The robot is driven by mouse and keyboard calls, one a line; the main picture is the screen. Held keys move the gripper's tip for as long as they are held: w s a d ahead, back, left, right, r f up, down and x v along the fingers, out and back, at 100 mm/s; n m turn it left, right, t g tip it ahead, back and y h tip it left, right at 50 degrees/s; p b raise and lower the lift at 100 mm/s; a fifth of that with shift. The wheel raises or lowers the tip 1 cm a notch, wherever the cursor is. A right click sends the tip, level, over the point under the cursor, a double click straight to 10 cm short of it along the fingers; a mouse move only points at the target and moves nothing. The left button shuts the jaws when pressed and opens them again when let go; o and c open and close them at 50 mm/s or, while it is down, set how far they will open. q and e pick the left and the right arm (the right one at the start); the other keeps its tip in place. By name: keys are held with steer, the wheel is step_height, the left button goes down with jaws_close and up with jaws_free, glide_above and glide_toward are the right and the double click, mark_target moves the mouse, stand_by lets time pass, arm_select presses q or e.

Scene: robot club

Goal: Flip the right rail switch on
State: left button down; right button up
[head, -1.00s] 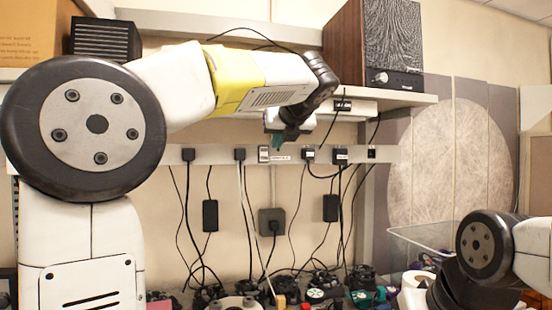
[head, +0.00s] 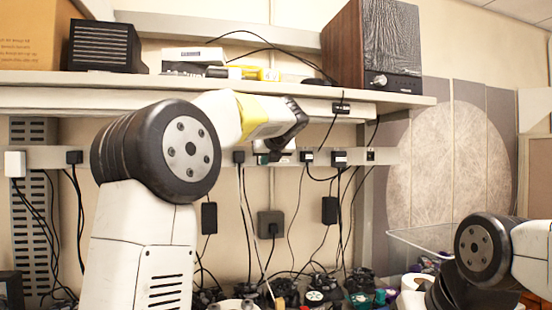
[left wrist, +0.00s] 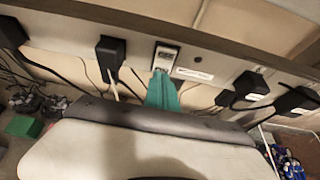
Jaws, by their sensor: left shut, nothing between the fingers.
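A small pale rail switch (left wrist: 167,54) with a dark part is set in the grey power rail (left wrist: 225,72), beside a white label (left wrist: 194,74). I cannot tell which way its rocker is set. My left gripper (left wrist: 162,88) has teal fingers, shut and empty, with the tips just below the switch in the left wrist view. I cannot tell if they touch it. In the head view the left gripper (head: 272,158) is small, in front of the rail (head: 223,158) under the shelf, and largely hides the switch. My right gripper is out of view.
Black plugs (head: 307,157) with hanging cables sit along the rail on both sides. The shelf (head: 300,92) above holds a speaker (head: 372,45). Several controllers (head: 315,290) clutter the bench below. A clear bin (head: 418,240) stands at the right.

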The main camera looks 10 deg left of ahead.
arm_select(q)
steer(key=shift+w+a, duration=0.1)
steer(key=shift+w, duration=0.1)
steer(key=shift+w+f, duration=0.1)
steer(key=shift+w, duration=0.05)
stand_by(0.3)
steer(key=shift+a+r, duration=0.1)
steer(key=shift+r, duration=0.8)
steer(key=f+v, duration=0.1)
steer(key=v, duration=1.3)
steer(key=shift+s, duration=0.2)
